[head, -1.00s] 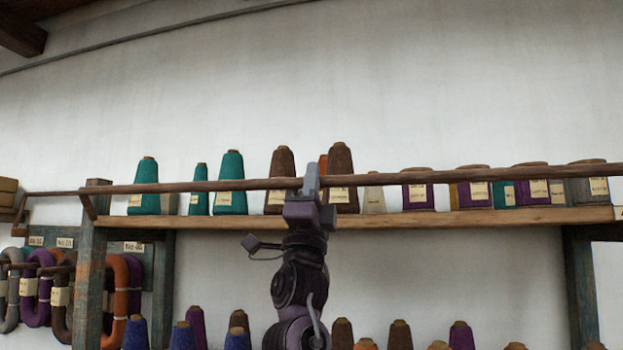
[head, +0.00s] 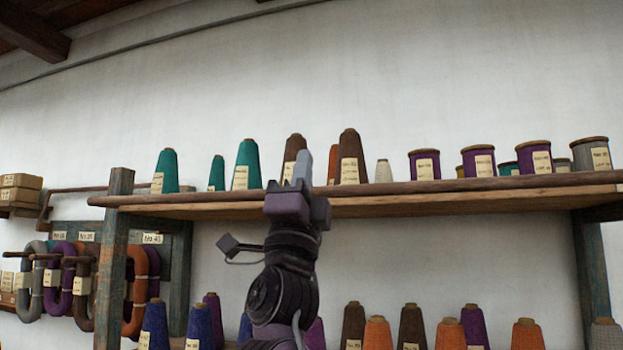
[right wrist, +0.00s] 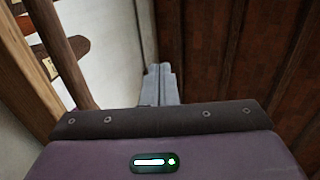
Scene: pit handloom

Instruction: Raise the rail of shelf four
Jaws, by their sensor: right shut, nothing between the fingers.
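A long brown rail (head: 430,188) lies low along the front edge of the wooden shelf (head: 400,205); no gap shows between them. It also shows as a brown bar in the right wrist view (right wrist: 62,50), left of my fingers. No shelf number is readable here, so I cannot tell if this is shelf four. My right gripper (head: 303,168) points up in front of the shelf, left of its middle, and covers a bit of the rail. Its fingers (right wrist: 158,84) are shut and empty, apart from the rail in the wrist view. My left gripper is not in view.
More cones (head: 410,325) stand below. A post (head: 116,255) and hanging yarn hanks (head: 63,285) are at left. The wall above is clear.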

